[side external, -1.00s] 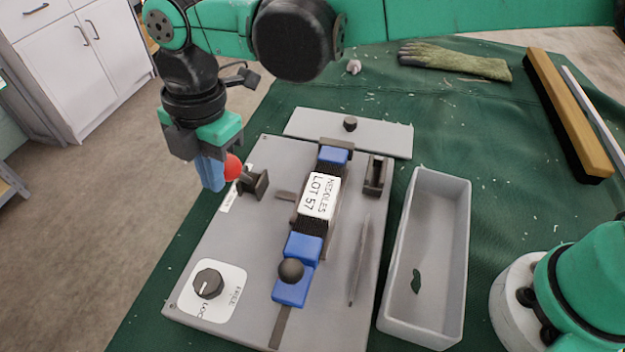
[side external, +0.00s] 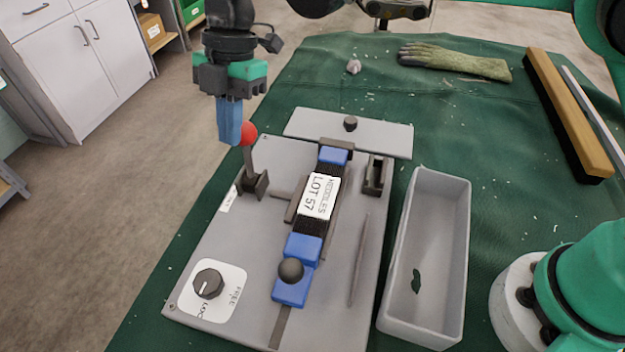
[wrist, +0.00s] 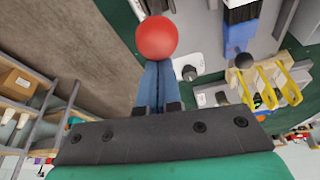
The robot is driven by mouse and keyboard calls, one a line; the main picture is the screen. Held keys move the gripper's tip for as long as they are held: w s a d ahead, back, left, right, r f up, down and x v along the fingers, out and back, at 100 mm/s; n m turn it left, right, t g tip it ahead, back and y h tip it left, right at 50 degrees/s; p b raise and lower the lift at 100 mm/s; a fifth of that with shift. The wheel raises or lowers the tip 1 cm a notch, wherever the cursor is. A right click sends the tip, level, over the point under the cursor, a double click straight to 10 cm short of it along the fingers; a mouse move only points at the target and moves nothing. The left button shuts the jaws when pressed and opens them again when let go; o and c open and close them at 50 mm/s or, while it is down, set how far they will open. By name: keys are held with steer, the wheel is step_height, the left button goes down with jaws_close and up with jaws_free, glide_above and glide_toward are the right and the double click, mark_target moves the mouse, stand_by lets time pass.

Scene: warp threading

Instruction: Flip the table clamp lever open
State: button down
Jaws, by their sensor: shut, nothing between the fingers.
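The clamp lever is a dark handle with a red ball knob (side external: 248,133), standing close to upright on its dark bracket (side external: 252,185) at the upper left of the grey plate (side external: 225,255). My gripper (side external: 230,138) has its blue fingers together and empty, just left of the red knob and seeming to touch it. In the wrist view the knob (wrist: 157,38) lies at the tips of my closed blue fingers (wrist: 157,80). Whether they truly touch cannot be told. The black needle block labelled LOT 57 (side external: 318,195) sits between blue clamp blocks (side external: 303,248) on the plate.
A rotary knob (side external: 208,284) is at the plate's front left. A grey open tray (side external: 456,255) stands to the right. A glove (side external: 455,64) and a wooden brush (side external: 568,115) lie behind on the green cloth. The space left of the plate is open.

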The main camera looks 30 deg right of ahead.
steer(key=w+d+f, duration=0.1)
steer(key=w+d, duration=0.3)
steer(key=shift+w+d, duration=0.15)
steer(key=shift+w, duration=0.05)
stand_by(0.3)
stand_by(0.3)
steer(key=shift+s+a+v, duration=0.15)
steer(key=shift+v, duration=0.8)
steer(key=shift+s+a+v, duration=0.15)
steer(key=shift+v, duration=0.8)
steer(key=shift+s+a+v, duration=0.15)
steer(key=shift+a+v, duration=0.05)
steer(key=shift+v, duration=0.75)
steer(key=shift+r, duration=0.15)
